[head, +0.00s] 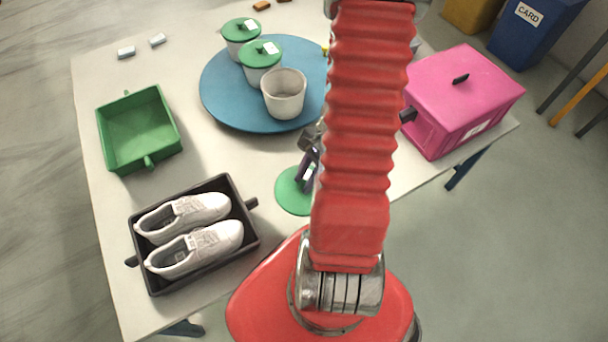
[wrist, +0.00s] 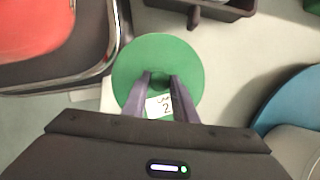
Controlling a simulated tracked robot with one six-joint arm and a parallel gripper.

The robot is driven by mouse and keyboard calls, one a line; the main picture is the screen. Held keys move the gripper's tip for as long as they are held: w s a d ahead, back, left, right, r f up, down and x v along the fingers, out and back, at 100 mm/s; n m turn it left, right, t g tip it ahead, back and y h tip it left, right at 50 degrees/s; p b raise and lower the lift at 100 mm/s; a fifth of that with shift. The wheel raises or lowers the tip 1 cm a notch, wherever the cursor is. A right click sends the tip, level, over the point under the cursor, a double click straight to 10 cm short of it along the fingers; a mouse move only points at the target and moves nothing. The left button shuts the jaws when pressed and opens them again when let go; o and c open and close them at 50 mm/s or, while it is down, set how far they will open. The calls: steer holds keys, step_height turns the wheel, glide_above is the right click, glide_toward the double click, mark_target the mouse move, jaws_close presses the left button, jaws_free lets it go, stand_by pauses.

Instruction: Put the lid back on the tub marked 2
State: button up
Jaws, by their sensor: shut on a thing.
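A round green lid (head: 290,192) is near the front edge of the table, and in the wrist view the lid (wrist: 135,68) carries a white tag (wrist: 158,106) marked 2. My gripper (head: 306,178) is shut on the lid's central knob; the fingers (wrist: 160,82) also show in the wrist view. I cannot tell whether the lid touches the table. An open off-white tub (head: 284,98) without a lid stands on the blue round tray (head: 222,104). Two tubs with green lids (head: 240,30) (head: 261,53) stand behind it. No number shows on the open tub.
A pink lidded box (head: 462,92) stands at the right, and a green tray (head: 138,130) at the left. A dark crate (head: 158,281) with white shoes (head: 200,250) is at the front left. My arm hides the right part of the blue tray. Small blocks lie at the back.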

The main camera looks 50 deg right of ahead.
steer(key=shift+w, duration=0.1)
steer(key=w+a+r+n+g, duration=0.25)
steer(key=w+n, duration=0.35)
steer(key=w, duration=0.3)
steer(key=w+a+r+n+g, duration=0.25)
steer(key=w+r+n, duration=0.2)
steer(key=w, duration=0.35)
steer(key=w+a+r+n+h, duration=0.4)
steer(key=w+a+r+n, duration=0.5)
steer(key=w+a, duration=0.3)
steer(key=shift+a+r+n+g, duration=0.4)
steer(key=shift+a+n, duration=0.45)
steer(key=shift+a, duration=0.25)
steer(key=shift+w+d+f, duration=0.1)
